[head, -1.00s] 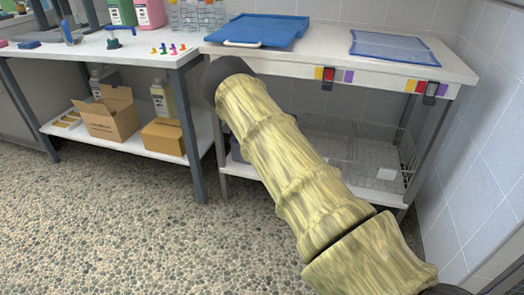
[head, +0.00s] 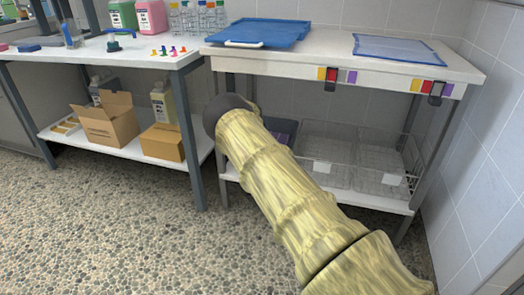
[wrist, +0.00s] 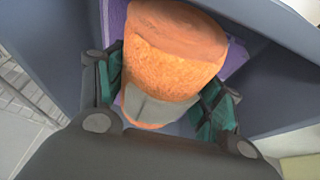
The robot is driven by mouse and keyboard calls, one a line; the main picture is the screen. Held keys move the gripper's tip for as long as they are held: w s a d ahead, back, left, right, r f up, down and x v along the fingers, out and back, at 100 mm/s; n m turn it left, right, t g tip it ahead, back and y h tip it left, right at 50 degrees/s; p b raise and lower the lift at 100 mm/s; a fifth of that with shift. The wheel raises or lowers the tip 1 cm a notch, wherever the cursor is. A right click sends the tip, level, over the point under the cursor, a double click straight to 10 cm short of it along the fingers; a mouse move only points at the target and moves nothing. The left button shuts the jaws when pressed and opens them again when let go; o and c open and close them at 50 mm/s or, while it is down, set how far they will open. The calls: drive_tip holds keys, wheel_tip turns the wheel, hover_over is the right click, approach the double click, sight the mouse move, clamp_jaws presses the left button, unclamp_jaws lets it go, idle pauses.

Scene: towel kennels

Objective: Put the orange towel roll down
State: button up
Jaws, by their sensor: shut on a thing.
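The orange towel roll (wrist: 172,50) shows in the wrist view, with a grey band (wrist: 150,108) around its near part. My gripper (wrist: 165,95) is shut on it, with a green-padded finger on each side. The roll is inside or just over a grey-blue bin (wrist: 255,95) with something purple (wrist: 236,58) behind the roll. I cannot tell whether the roll touches the bin's bottom. In the head view my arm hides the gripper and the roll. A dark bin with purple in it (head: 283,128) shows partly behind my arm on the lower shelf.
Wire baskets (head: 325,158) stand on the lower shelf right of the bin. The upper worktop (head: 330,40) holds a blue tray (head: 258,33) and a blue mesh sheet (head: 398,48). Table legs flank the shelf opening, and a tiled wall (head: 480,150) is at the right.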

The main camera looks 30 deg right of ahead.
drive_tip(key=shift+f, duration=0.65)
drive_tip(key=shift+f, duration=0.2)
drive_tip(key=o, duration=1.1)
drive_tip(key=p+v, duration=0.4)
drive_tip(key=v, duration=0.8)
drive_tip(key=shift+s+r, duration=0.1)
drive_tip(key=shift+r, duration=0.1)
drive_tip(key=shift+d, duration=0.1)
